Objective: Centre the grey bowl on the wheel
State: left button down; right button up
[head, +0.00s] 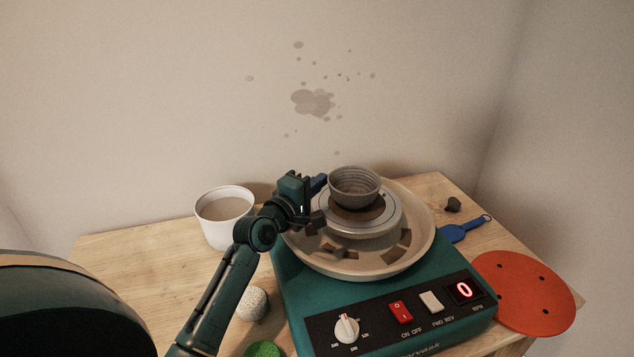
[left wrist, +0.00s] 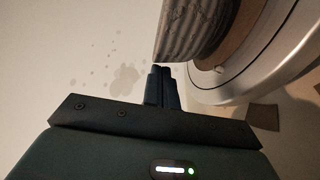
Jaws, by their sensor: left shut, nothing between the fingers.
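The grey bowl (head: 354,187) stands upright on a brown disc on the wheel (head: 352,226). In the head view it sits toward the back of the brown disc, with more brown showing at the front. My left gripper (head: 320,184) is shut and empty at the left side of the bowl, its fingertips close to the bowl's wall. In the left wrist view the shut fingers (left wrist: 160,72) lie just beside the grey bowl (left wrist: 190,28), and the wheel rim (left wrist: 225,92) is at the right. I cannot tell whether the fingers touch the bowl. My right gripper is not in view.
A splash pan (head: 420,240) with brown clay pieces surrounds the wheel on a green base (head: 290,290). The display reads 0. A white bucket (head: 224,218) stands left. A sponge-like ball (head: 252,303), a blue tool (head: 465,230) and an orange disc (head: 525,290) lie around it.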

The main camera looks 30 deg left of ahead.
pick_arm(q)
jog(key=shift+w+d+r+p, duration=0.15)
jog(key=shift+d+r+p, duration=0.05)
jog(key=shift+d+p, duration=0.7)
jog(key=shift+d+f, duration=0.1)
jog(key=shift+d, duration=0.05)
jog(key=shift+f, duration=0.1)
jog(key=s, duration=1.3)
jog(key=shift+a, duration=0.45)
